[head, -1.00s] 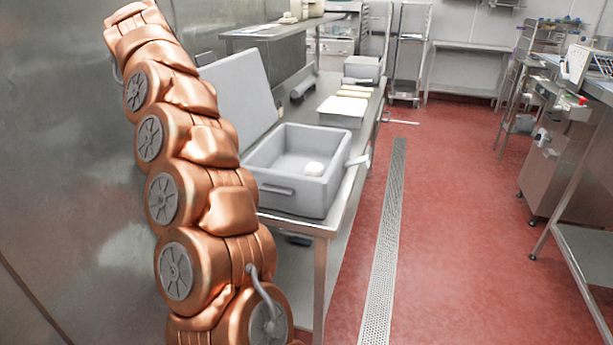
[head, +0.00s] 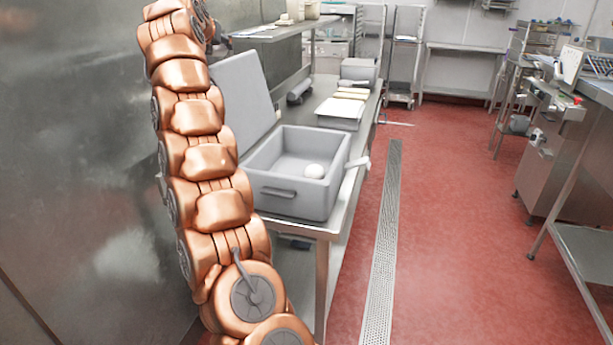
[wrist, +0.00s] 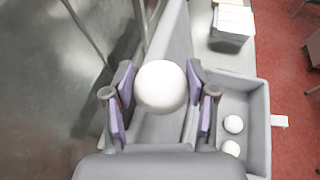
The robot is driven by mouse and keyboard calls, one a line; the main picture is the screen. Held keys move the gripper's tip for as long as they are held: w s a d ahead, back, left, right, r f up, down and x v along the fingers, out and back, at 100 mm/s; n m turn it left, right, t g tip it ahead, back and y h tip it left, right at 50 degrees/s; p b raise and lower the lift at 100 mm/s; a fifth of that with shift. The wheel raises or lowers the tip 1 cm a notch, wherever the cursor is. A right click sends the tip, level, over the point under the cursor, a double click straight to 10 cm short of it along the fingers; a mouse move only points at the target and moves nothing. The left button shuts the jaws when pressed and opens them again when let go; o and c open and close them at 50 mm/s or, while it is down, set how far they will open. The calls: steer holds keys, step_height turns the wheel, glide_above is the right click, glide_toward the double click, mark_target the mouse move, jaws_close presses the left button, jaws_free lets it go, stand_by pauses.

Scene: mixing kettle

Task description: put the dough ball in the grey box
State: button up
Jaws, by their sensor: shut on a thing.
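My gripper (wrist: 160,82) is shut on a white dough ball (wrist: 160,86), gripped between its two purple-padded fingers. The grey box (head: 290,200) is an open bin on the near end of the steel table; in the wrist view its wall (wrist: 262,120) is below and right of my gripper. The held ball is outside the box opening, to its left in the wrist view. Two other white balls, one upper (wrist: 233,124) and one lower (wrist: 230,148), lie inside the box.
A grey panel (head: 243,95) leans upright behind the box, beside the steel wall. Trays (head: 340,110) and a smaller grey container (head: 359,69) stand farther along the table (head: 349,195). A shelf (head: 285,30) is above its far part.

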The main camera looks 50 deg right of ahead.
steer(key=s+d+f+m+g+h+p, duration=0.1)
steer(key=s+d+f+m+g, duration=0.3)
steer(key=d+f, duration=0.5)
steer(key=s+d+f+m+g+h, duration=0.1)
steer(key=s+d+f+g, duration=0.1)
steer(key=s+d+f, duration=0.6)
steer(key=s+d+f+m+g+h+p, duration=0.1)
steer(key=s+d+f+m+g, duration=0.25)
steer(key=d+f, duration=0.65)
steer(key=p, duration=0.1)
glide_toward(322, 151)
steer(key=shift+n+t, duration=0.25)
steer(key=shift+n, duration=0.1)
steer(key=shift+s+d, duration=0.85)
steer(key=shift+s, duration=0.3)
steer(key=shift+s+d, duration=0.85)
steer(key=shift+s, duration=0.35)
steer(key=shift+f+b, duration=0.65)
steer(key=shift+b, duration=0.25)
steer(key=shift+s, duration=0.1)
